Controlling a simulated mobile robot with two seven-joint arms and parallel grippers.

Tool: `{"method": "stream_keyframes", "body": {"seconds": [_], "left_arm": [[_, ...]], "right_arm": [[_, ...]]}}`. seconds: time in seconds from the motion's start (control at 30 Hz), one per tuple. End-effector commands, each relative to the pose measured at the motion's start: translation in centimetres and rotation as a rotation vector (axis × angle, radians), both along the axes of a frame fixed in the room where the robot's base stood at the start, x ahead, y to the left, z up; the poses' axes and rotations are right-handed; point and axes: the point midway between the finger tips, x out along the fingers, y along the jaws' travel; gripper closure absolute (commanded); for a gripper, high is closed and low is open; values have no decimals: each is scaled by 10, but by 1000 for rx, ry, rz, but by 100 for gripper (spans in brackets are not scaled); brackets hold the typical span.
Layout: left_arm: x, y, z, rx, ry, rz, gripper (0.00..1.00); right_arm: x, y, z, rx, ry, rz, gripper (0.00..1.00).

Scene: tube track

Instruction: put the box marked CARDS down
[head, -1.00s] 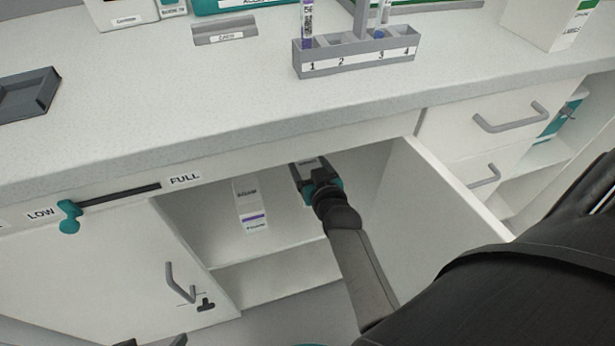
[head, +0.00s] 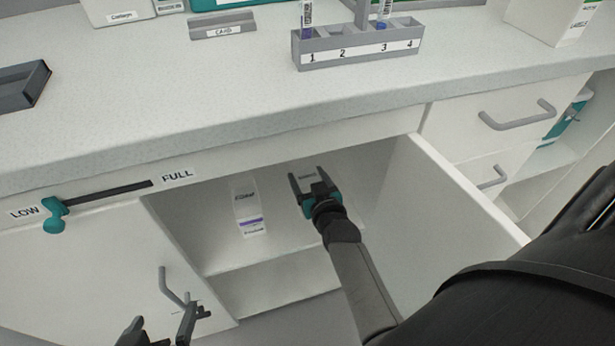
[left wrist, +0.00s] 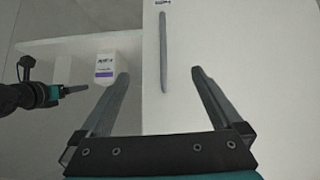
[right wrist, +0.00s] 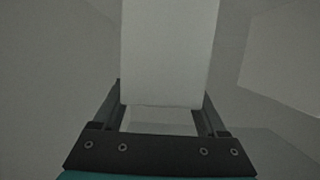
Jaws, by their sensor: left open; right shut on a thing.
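My right gripper (head: 308,179) reaches into the open cabinet under the counter. It is shut on a white box (head: 307,173), whose small label is too blurred to read. The right wrist view shows the plain pale side of this box (right wrist: 168,50) between the fingers. I cannot tell whether the box touches the shelf. My left gripper (head: 160,322) is open and empty low in front of the closed cabinet door; its spread fingers also show in the left wrist view (left wrist: 160,75).
A white box with a purple band (head: 249,208) stands on the cabinet shelf, left of my right gripper. The open door (head: 450,190) stands to the right of my right arm. A door handle (head: 175,290) is near my left gripper. A tube rack (head: 357,50) stands on the counter.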

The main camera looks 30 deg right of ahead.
Motion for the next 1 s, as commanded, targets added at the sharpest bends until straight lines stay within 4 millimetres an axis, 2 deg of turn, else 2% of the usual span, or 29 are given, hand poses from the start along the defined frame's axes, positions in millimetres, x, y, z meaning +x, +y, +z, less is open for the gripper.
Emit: {"method": "stream_keyframes", "body": {"seconds": [0.1, 0.13, 0.3, 0.33, 0.73, 1.0], "left_arm": [[1, -3, -1, -12, -21, -4, 0], [2, -3, 0, -11, -21, -3, 0], [2, -3, 0, -10, -20, -3, 0], [2, -3, 0, -10, -20, -3, 0], [0, 1, 1, 4, 6, 1, 0], [-13, 20, 3, 67, 139, 24, 0]], "right_arm": [[0, 0, -4, 0, -1, 0, 86], [0, 0, -4, 0, 1, 0, 22], [0, 0, -3, 0, 1, 0, 3], [0, 0, -3, 0, 1, 0, 0], [-1, 0, 1, 0, 0, 0, 0], [-18, 4, 6, 1, 3, 0, 0]]}}
